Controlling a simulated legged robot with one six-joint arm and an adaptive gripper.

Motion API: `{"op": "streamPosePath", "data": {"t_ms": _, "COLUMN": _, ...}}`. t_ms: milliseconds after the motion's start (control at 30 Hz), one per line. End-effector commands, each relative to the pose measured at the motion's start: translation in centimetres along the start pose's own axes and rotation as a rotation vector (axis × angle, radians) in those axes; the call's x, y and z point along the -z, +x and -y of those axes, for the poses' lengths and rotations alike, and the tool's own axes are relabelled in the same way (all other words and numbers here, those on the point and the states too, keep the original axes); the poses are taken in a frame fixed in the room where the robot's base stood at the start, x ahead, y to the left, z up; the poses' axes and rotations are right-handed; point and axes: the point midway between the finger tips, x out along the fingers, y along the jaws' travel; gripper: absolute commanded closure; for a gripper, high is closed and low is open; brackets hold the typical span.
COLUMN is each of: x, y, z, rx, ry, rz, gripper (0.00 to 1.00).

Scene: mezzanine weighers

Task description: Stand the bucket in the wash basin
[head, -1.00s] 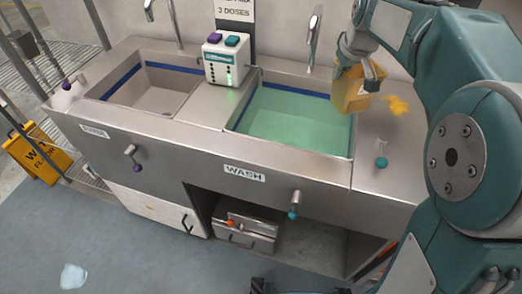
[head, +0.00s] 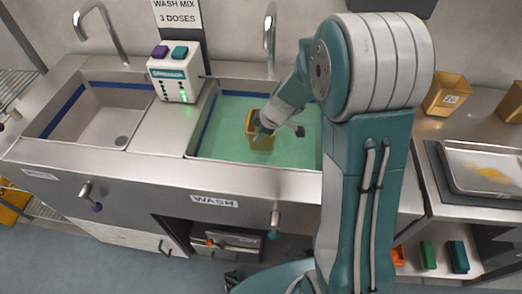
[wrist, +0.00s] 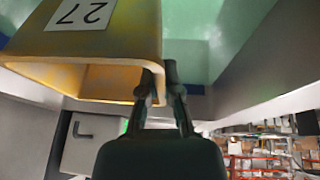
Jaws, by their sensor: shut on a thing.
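The yellow bucket (head: 257,137) is upright inside the outline of the wash basin (head: 205,113). The basin holds green liquid, and I cannot tell whether the bucket touches its floor. My gripper (head: 268,131) is shut on the bucket's rim at its right side. In the wrist view the bucket (wrist: 100,40) fills the upper left, with a white label reading 27. The gripper's fingers (wrist: 160,85) pinch its near rim there. My arm hides the basin's right part.
A second basin (head: 95,115) lies left, with a dispenser (head: 175,73) between the two. Taps stand behind both basins. At right, a tray (head: 480,165) with a yellow patch sits on a counter, with another yellow bucket (head: 445,95) behind it.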

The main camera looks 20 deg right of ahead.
Motion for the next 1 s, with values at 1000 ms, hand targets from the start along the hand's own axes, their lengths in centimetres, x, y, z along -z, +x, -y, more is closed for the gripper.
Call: {"op": "streamPosePath", "data": {"t_ms": 1000, "x": -3.7, "y": 9.1, "z": 1.0, "rx": 0.001, "ry": -0.003, "rz": 0.000, "gripper": 1.00}}
